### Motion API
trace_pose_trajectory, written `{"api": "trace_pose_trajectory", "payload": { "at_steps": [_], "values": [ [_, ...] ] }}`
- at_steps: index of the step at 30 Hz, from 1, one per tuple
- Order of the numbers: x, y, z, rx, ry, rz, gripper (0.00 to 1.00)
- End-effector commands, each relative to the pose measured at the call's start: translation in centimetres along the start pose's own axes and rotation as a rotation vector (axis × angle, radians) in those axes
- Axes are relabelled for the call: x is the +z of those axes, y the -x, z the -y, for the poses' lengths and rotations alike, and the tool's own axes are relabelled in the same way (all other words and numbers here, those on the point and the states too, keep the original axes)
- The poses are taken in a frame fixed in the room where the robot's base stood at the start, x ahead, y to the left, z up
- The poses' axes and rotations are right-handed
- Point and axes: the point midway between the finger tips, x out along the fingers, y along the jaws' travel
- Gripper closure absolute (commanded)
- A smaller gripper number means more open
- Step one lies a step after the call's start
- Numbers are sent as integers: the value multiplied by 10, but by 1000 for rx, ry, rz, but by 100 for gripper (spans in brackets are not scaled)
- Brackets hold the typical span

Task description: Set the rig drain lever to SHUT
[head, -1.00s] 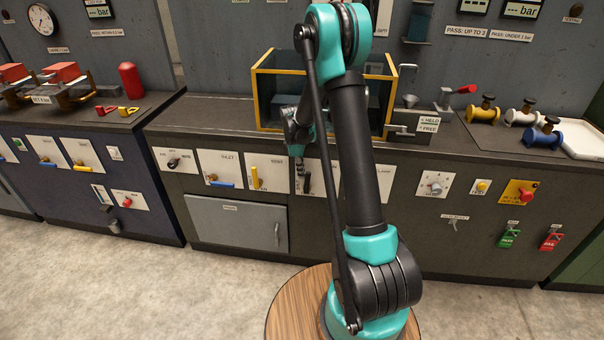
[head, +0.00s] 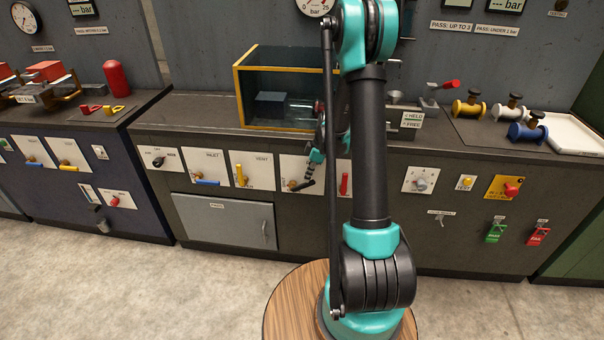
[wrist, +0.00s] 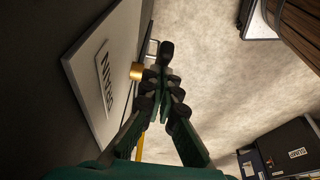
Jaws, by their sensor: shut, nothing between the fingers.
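The drain lever (head: 302,186) has a black handle and a brass hub on a white panel of the dark bench front. In the head view its handle lies close to level, slanting slightly up to the right. My gripper (head: 309,177) is right at the handle, its dark fingers in front of the panel. The wrist view shows the DRAIN panel (wrist: 104,76) at left, with the brass hub and the black handle end (wrist: 167,48) just beyond the fingertips. The gripper (wrist: 164,82) is shut and empty. I cannot tell whether it touches the handle. The SHUT marking is not readable.
A blue inlet handle (head: 207,182) and a yellow handle (head: 240,175) are to the left; a red handle (head: 345,184) is close on the right. A yellow-framed glass tank (head: 237,95) stands on the bench above.

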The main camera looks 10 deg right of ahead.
Motion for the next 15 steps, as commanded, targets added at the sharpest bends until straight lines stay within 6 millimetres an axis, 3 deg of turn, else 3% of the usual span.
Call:
{"api": "trace_pose_trajectory", "payload": {
  "at_steps": [15],
  "values": [
    [24, -12, 0, 0, 0, 1, 100]
  ]
}}
